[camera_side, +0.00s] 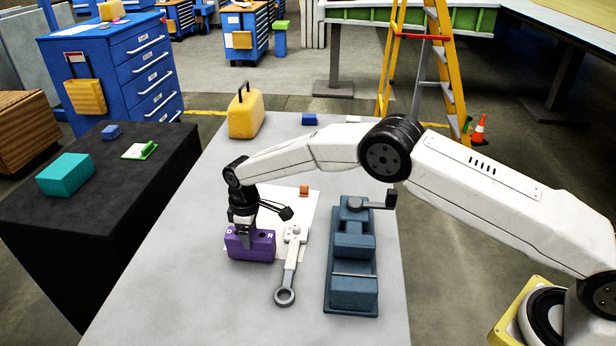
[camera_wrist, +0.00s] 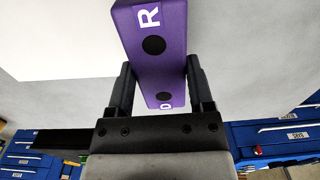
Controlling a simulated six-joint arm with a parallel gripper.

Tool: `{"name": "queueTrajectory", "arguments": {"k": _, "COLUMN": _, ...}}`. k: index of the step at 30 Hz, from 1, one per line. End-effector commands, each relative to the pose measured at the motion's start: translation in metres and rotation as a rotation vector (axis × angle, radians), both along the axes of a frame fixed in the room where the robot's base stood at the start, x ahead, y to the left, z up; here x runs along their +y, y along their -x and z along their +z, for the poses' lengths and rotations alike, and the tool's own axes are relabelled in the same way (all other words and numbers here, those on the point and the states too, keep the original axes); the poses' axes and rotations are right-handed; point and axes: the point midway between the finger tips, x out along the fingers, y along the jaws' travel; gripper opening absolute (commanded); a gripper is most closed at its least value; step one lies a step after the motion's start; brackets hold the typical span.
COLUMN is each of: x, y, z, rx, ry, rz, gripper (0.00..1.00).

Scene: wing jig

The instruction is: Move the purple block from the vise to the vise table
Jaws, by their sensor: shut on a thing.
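The purple block (camera_side: 250,246) carries white letters and is at the left part of the grey vise table (camera_side: 185,290), beside a white sheet. My gripper (camera_side: 243,226) is over it from above, shut on it. In the wrist view the purple block (camera_wrist: 152,50) sits between the two fingers of my gripper (camera_wrist: 160,92), with the letters R and D and dark round holes on its face. I cannot tell whether its underside touches the table. The blue-grey vise (camera_side: 352,262) stands to the right on the same table, with no block visible in its jaws.
A grey wrench-like tool (camera_side: 290,265) lies between block and vise. A small orange block (camera_side: 304,191) is on the white sheet (camera_side: 297,205). A yellow canister (camera_side: 246,115) and a small blue block (camera_side: 309,119) are at the back. A black table (camera_side: 75,225) with a teal block (camera_side: 65,174) stands left.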

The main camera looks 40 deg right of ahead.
Motion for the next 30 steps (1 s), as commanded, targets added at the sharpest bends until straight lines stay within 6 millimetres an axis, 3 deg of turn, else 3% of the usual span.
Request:
{"name": "queueTrajectory", "arguments": {"k": 26, "x": 0.000, "y": -0.001, "z": -0.010, "rx": -0.002, "ry": -0.001, "rz": 0.000, "gripper": 0.00}}
{"name": "queueTrajectory", "arguments": {"k": 27, "x": 0.000, "y": -0.001, "z": -0.010, "rx": -0.002, "ry": -0.001, "rz": 0.000, "gripper": 0.74}}
{"name": "queueTrajectory", "arguments": {"k": 30, "x": 0.000, "y": -0.001, "z": -0.010, "rx": -0.002, "ry": -0.001, "rz": 0.000, "gripper": 1.00}}
